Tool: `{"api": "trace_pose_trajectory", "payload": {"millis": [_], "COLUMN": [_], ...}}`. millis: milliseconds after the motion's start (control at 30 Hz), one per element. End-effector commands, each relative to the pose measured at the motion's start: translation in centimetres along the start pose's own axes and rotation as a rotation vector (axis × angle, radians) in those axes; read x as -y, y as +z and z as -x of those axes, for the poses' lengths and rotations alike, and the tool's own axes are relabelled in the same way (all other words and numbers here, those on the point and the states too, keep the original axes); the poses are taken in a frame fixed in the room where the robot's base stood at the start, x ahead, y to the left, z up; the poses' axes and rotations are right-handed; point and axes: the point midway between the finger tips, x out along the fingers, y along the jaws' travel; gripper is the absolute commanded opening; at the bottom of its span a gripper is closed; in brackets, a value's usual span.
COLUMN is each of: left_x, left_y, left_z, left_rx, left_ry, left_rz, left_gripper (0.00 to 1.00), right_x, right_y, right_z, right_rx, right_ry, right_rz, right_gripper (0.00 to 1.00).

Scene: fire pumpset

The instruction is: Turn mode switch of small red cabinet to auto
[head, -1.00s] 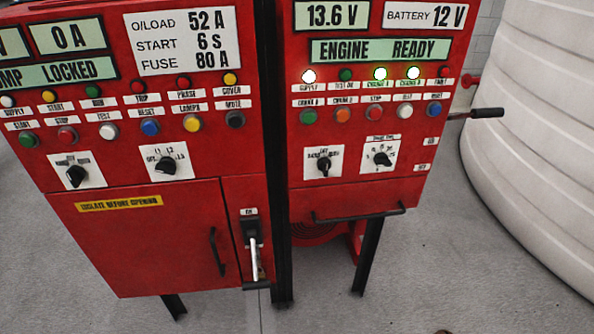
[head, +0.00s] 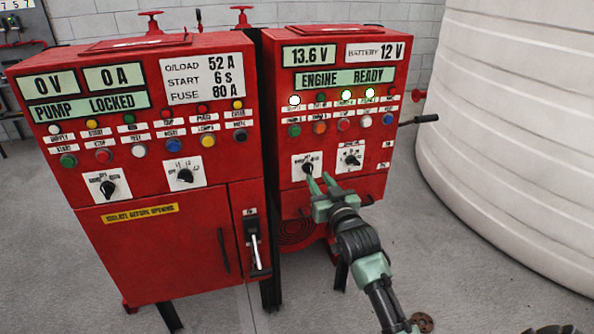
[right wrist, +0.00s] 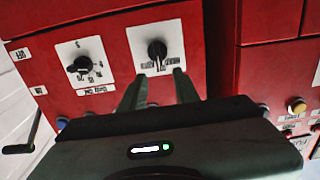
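The small red cabinet (head: 345,60) stands right of the larger one in the head view. Its front has two black rotary switches on white plates. The left one, seemingly the mode switch (head: 308,167), has labels too small to read surely. It also shows in the right wrist view (right wrist: 157,50), upside down, its handle roughly upright there. My right gripper (head: 320,179) is open and empty, its two fingers pointing at this switch from just below. In the right wrist view the fingertips (right wrist: 159,73) are spread on either side below the knob, seemingly apart from it. My left gripper is not in view.
The second rotary switch (head: 351,157) sits close to the right. The larger red cabinet (head: 150,230) stands left, with its own switches and a lever handle (head: 257,250). A side lever (head: 420,119) sticks out right, near a large white ribbed tank (head: 510,120).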

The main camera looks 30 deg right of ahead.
Motion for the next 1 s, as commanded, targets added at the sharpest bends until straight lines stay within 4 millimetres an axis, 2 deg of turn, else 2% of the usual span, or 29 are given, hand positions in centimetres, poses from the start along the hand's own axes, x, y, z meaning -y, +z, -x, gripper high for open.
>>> {"api": "trace_pose_trajectory", "payload": {"millis": [200, 400, 767, 800, 900, 1000], "left_x": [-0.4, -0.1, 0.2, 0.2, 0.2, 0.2], "left_y": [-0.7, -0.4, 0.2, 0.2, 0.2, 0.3], "left_z": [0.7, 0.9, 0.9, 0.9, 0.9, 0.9], "left_rx": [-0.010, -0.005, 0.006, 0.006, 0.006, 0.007], "left_ry": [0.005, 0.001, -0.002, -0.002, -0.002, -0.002], "left_rz": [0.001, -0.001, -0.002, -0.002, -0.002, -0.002], "left_gripper": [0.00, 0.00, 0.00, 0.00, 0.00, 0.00], "right_x": [0.0, 0.1, 0.1, 0.1, 0.1, 0.1], "right_y": [-0.1, 0.0, 0.2, 0.2, 0.2, 0.2], "right_z": [-3.7, -6.0, -6.6, -6.6, -6.6, -6.6], "right_rx": [0.000, 0.002, 0.002, 0.002, 0.003, 0.003], "right_ry": [0.000, -0.001, -0.001, -0.001, -0.001, -0.001], "right_rz": [-0.001, 0.000, 0.001, 0.001, 0.001, 0.001], "right_gripper": [0.31, 0.31, 0.31, 0.28, 0.00, 0.00]}}
